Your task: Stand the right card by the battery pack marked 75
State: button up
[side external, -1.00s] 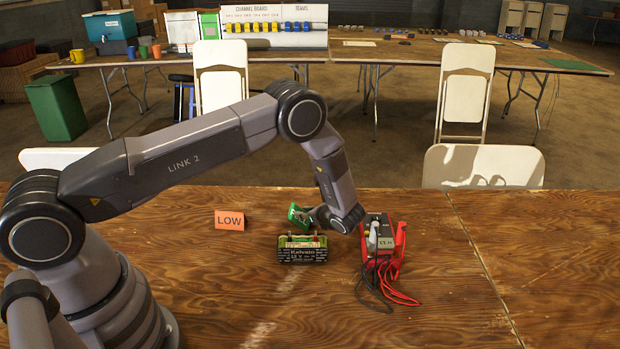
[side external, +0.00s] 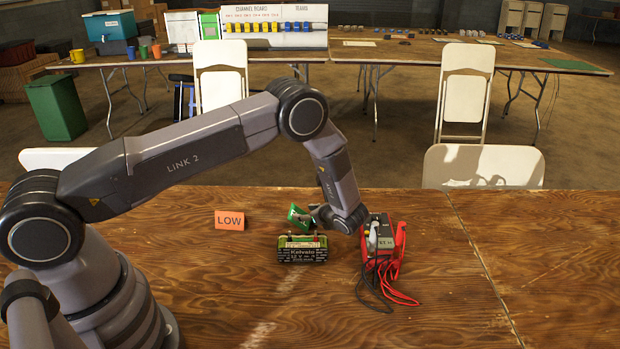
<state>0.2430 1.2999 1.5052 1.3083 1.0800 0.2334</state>
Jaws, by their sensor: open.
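A battery pack (side external: 302,254) with a dark printed front and green cells on top stands on the wooden table. Its print seems to include "12 V"; I cannot make out a 75. A green card (side external: 298,217) is tilted just behind and above the pack, at the left of my gripper; its writing is too small to read. An orange card marked LOW (side external: 229,220) stands apart, left of the pack. My gripper (side external: 314,213) is open, beside the green card. Its fingers are small and partly hidden, and I cannot tell whether they touch the card.
A red meter (side external: 376,240) with a small display stands just right of the pack, below my wrist. Its black and red leads (side external: 396,292) trail on the table in front. The front and right of the table are clear. A white chair (side external: 482,166) stands behind the table.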

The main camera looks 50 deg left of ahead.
jog(key=v, duration=1)
jog(key=shift+d+r, duration=0.2)
jog(key=shift+d, duration=0.05)
jog(key=s+a+r+n+h, duration=0.2)
jog(key=s+r+n, duration=0.15)
jog(key=r, duration=0.45)
jog(key=s+a+r+n+g+h, duration=0.1)
jog(key=s+r+n+h, duration=0.2)
jog(key=r, duration=0.6)
jog(key=s+a+r+n+h, duration=0.1)
jog(key=s+a+r+n, duration=0.15)
jog(key=s+r, duration=0.4)
jog(key=s+r+n+t+h, duration=0.2)
jog(key=s+r+n, duration=0.2)
jog(key=s, duration=0.5)
jog(key=s+d+r+n+t+h, duration=0.1)
jog(key=s+r+n, duration=0.4)
jog(key=s, duration=0.5)
jog(key=shift+s+d+t+h, duration=0.15)
jog(key=shift+d+t+h, duration=0.1)
jog(key=shift+t+h, duration=0.8)
jog(key=shift+g+h, duration=0.25)
